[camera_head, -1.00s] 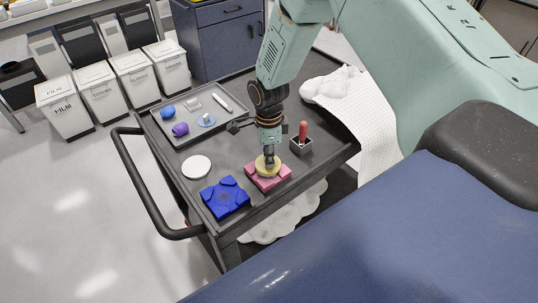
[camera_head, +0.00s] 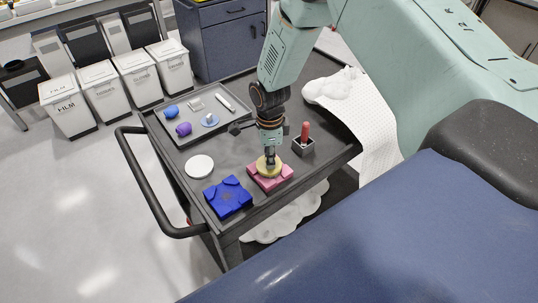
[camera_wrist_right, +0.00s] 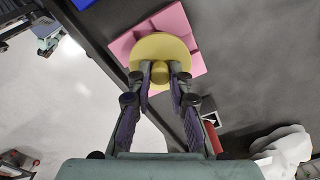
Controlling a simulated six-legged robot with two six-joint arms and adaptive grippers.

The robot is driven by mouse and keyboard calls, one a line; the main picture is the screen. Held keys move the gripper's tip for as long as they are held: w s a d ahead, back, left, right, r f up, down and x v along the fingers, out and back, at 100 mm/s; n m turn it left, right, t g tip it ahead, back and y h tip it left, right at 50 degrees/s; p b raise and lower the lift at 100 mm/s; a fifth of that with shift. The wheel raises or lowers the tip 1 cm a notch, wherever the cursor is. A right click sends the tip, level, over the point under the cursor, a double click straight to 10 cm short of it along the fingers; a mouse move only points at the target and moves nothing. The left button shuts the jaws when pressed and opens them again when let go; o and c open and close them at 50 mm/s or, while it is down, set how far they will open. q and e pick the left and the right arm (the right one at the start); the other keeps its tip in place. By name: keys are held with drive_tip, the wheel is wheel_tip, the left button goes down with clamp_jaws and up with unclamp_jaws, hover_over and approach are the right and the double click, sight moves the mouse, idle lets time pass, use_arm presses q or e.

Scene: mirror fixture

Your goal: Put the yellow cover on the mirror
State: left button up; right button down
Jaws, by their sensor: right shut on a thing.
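The yellow cover (camera_head: 269,165) is a round disc with a knob, on the pink block (camera_head: 284,173) near the cart's front edge. My right gripper (camera_head: 269,153) is above it, pointing down. In the right wrist view, my right gripper's fingers (camera_wrist_right: 160,70) are shut on the knob of the yellow cover (camera_wrist_right: 160,46), which overlaps the pink block (camera_wrist_right: 191,25). A white round disc (camera_head: 199,166) lies flat to the left; I cannot tell whether it is the mirror. My left gripper is not in view.
A blue block (camera_head: 228,197) lies left of the pink block. A grey tray (camera_head: 190,137) with small parts stands behind. A small dark box (camera_head: 303,148) with a red handle (camera_head: 305,130) stands to the right. The cart's handle (camera_head: 137,185) is at left.

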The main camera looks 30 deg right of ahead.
drive_tip(key=shift+d+f, duration=0.15)
drive_tip(key=shift+d, duration=0.05)
drive_tip(key=shift+a, duration=0.2)
drive_tip(key=shift+d+p, duration=0.25)
drive_tip(key=shift+p, duration=0.05)
idle(0.5)
drive_tip(key=c, duration=1.2)
unclamp_jaws()
drive_tip(key=shift+o, duration=0.2)
drive_tip(key=o, duration=0.5)
